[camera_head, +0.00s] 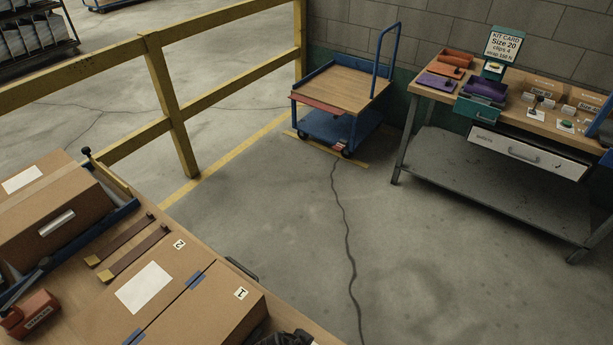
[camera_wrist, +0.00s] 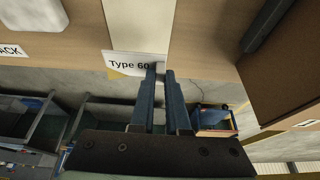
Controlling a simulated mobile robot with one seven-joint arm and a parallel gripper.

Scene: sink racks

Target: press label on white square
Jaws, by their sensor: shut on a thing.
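My gripper (camera_wrist: 162,72) shows in the wrist view with its two fingers close together. The tips lie at the right end of a white label (camera_wrist: 125,63) reading "Type 60", and my gripper is shut on it. The label has a yellowish lower corner. Behind and above it is a pale rectangular patch (camera_wrist: 140,22) on a brown surface; I cannot tell whether they touch. My gripper is not clearly seen there.
Two brown strips with yellow ends (camera_head: 130,245), an orange tool (camera_head: 30,314) and another carton (camera_head: 50,215) lie near the carton. A yellow railing (camera_head: 170,100), a blue cart (camera_head: 340,90) and a workbench (camera_head: 425,95) stand beyond. The floor between is clear.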

